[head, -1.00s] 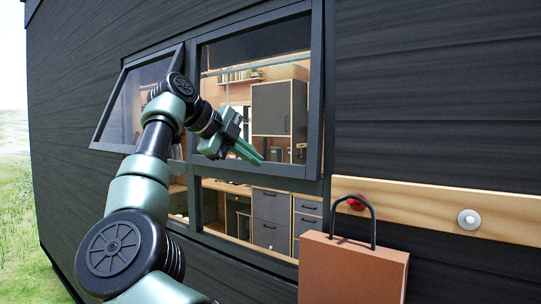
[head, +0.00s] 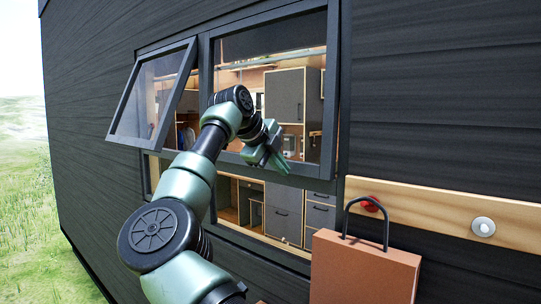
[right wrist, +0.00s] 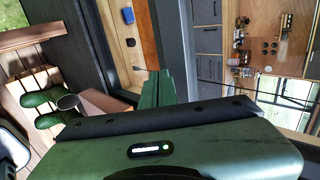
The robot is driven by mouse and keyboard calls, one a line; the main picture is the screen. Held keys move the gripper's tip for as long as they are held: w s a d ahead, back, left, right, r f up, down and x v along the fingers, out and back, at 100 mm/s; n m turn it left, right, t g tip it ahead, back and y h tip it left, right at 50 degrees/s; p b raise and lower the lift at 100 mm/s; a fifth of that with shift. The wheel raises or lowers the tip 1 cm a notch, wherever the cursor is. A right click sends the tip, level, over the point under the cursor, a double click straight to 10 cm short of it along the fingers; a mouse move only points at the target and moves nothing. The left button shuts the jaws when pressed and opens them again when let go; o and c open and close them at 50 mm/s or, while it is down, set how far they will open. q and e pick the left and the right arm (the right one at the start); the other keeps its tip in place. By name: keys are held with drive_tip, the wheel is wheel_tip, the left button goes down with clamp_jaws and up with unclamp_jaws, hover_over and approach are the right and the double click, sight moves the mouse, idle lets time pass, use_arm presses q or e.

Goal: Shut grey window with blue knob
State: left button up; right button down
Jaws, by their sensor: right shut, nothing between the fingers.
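A grey-framed window sash (head: 176,92) on the left of the head view is tilted open, its lower edge standing out from the dark wall. A larger grey-framed pane (head: 330,90) to its right looks flush with the wall. No blue knob is visible on either frame in the head view. My right gripper (head: 276,161) is shut and empty, in front of the larger pane's lower part and to the right of the tilted sash. Its closed green fingers also show in the right wrist view (right wrist: 160,88). My left gripper is out of view.
A wooden board (head: 430,206) with a red knob (head: 370,203) and a white knob (head: 483,227) runs along the wall at right. A brown bag (head: 365,270) is below it.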

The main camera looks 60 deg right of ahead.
sight(292, 163)
drive_tip(key=shift+s+d, duration=0.1)
drive_tip(key=shift+d, duration=0.6)
drive_tip(key=d, duration=0.1)
drive_tip(key=d+h, duration=0.1)
drive_tip(key=d, duration=0.1)
drive_tip(key=shift+s+d+f+b, duration=0.2)
drive_tip(key=shift+d+b, duration=0.1)
drive_tip(key=shift+b, duration=0.1)
drive_tip(key=shift+a+r, duration=0.15)
drive_tip(key=shift+r, duration=0.05)
drive_tip(key=shift+r, duration=0.1)
